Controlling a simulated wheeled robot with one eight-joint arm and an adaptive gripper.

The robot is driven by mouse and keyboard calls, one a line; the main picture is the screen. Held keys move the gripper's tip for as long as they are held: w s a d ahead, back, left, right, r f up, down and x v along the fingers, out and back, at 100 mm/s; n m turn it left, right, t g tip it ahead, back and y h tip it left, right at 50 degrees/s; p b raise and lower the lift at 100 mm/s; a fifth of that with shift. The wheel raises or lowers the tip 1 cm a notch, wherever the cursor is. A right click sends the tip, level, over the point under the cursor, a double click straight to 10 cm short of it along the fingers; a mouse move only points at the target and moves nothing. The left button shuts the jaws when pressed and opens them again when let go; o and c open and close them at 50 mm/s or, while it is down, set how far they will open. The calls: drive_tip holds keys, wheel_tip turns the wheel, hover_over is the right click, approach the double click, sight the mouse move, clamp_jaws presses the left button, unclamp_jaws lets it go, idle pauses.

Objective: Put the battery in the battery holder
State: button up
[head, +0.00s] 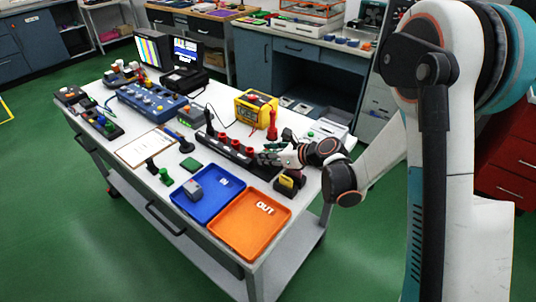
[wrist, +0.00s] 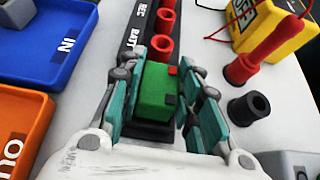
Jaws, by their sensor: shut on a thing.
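A green block with a red and a black patch on it, which I take for the battery (wrist: 157,92), is between the teal fingers of my gripper (wrist: 163,65). My gripper is shut on it. The block is over or in the near end of the black battery holder (wrist: 128,45), which has red round sockets and white "REC" and "BATT" lettering. I cannot tell whether it touches the holder's floor. In the head view my gripper (head: 268,157) is at the right end of the holder (head: 222,148), and the battery is hidden or too small to tell.
A blue "IN" tray (head: 208,205) holding a grey block and an orange "OUT" tray (head: 250,232) lie at the front. A yellow meter (head: 256,109) and a red upright piece (head: 271,126) stand behind. A black ring (wrist: 250,107) is right of my fingers.

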drive_tip(key=shift+s+f+b, duration=0.1)
drive_tip(key=shift+f+b, duration=0.35)
drive_tip(key=shift+f, duration=0.05)
drive_tip(key=o, duration=1.2)
